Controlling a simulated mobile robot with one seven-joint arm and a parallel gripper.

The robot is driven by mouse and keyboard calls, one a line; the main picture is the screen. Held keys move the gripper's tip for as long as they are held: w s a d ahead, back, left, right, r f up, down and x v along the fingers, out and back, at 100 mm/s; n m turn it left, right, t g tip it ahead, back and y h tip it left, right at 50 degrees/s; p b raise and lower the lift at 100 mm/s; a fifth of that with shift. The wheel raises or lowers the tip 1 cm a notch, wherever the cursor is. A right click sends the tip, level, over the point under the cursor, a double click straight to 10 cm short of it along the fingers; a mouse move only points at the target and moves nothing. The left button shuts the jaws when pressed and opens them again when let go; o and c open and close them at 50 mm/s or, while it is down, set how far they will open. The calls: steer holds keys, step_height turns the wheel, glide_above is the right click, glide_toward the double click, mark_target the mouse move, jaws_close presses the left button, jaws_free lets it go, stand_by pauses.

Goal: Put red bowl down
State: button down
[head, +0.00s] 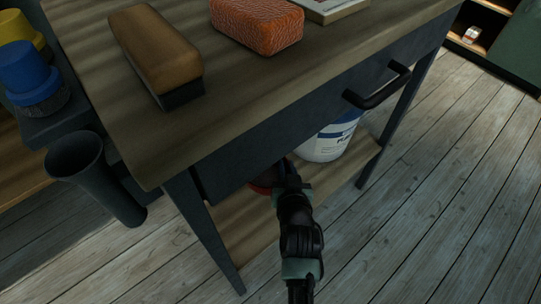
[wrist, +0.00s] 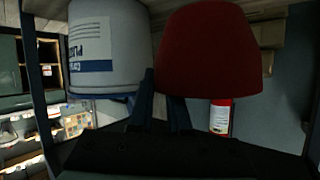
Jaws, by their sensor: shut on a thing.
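The dark red bowl shows large in the wrist view (wrist: 210,50), with its wide rim toward the bottom of that picture. In the head view only a small red part of it (head: 262,188) shows, under the table's drawer and above the lower shelf (head: 245,232). My gripper reaches in under the drawer from the front (head: 287,172). In the wrist view its dark fingers (wrist: 163,97) are at the bowl's left edge, shut on the bowl. The tabletop and drawer hide most of the bowl. I cannot tell whether it touches the shelf.
A white bucket (head: 328,143) stands on the shelf right of the bowl; it is close beside the bowl in the wrist view (wrist: 108,42). The drawer handle (head: 378,88) juts out above. A table leg (head: 205,232) is at left.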

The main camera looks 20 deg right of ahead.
step_height(320, 180, down, 10)
steer(key=b, duration=0.6)
steer(key=shift+d, duration=0.1)
steer(key=shift+r, duration=0.15)
steer(key=c, duration=1.3)
jaws_free()
steer(key=shift+f, duration=0.2)
steer(key=o, duration=0.4)
steer(key=shift+o, duration=0.2)
steer(key=shift+r, duration=0.1)
steer(key=shift+r, duration=0.1)
steer(key=p+v, duration=0.5)
steer(key=v, duration=0.7)
